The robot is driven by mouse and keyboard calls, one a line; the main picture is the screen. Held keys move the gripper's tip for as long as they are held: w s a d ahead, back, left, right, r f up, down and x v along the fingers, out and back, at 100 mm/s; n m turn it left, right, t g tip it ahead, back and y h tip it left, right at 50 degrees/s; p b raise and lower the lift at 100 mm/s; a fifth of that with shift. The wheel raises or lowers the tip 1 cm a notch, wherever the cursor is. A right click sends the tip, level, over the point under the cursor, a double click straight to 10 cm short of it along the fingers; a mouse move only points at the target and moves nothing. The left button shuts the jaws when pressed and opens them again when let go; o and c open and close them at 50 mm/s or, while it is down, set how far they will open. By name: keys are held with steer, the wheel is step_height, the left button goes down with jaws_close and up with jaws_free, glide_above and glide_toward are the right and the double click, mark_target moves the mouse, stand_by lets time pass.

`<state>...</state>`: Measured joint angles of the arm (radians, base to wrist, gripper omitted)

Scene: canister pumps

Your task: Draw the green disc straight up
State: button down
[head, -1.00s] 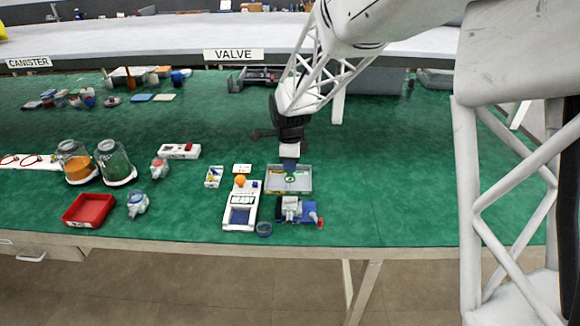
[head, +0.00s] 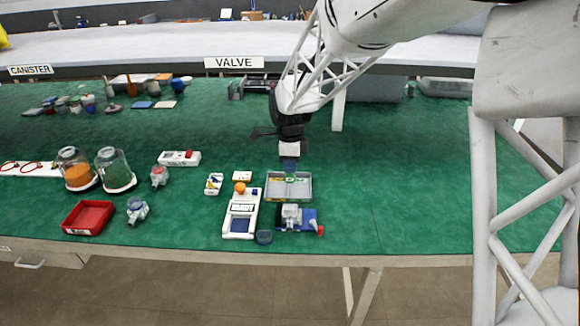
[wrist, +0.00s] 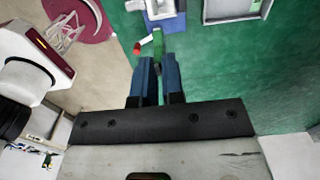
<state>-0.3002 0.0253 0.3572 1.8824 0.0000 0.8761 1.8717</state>
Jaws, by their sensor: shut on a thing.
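The green disc (head: 290,179) shows just under my gripper (head: 290,172), in front of the grey tray (head: 309,195) in the head view. In the wrist view the disc shows edge-on as a green sliver (wrist: 158,44) between and beyond the blue fingertips. My gripper (wrist: 160,68) is shut on it. The disc appears lifted a little over the tray; the exact gap is hard to tell. The fingers hide part of the disc.
A blue and white device with a red knob (head: 297,217) stands in front of the tray. A white box with an orange knob (head: 243,210) stands left of it. A red tray (head: 88,216) and two jars are farther left. The mat right of the tray is clear.

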steer(key=shift+r, duration=0.3)
stand_by(0.4)
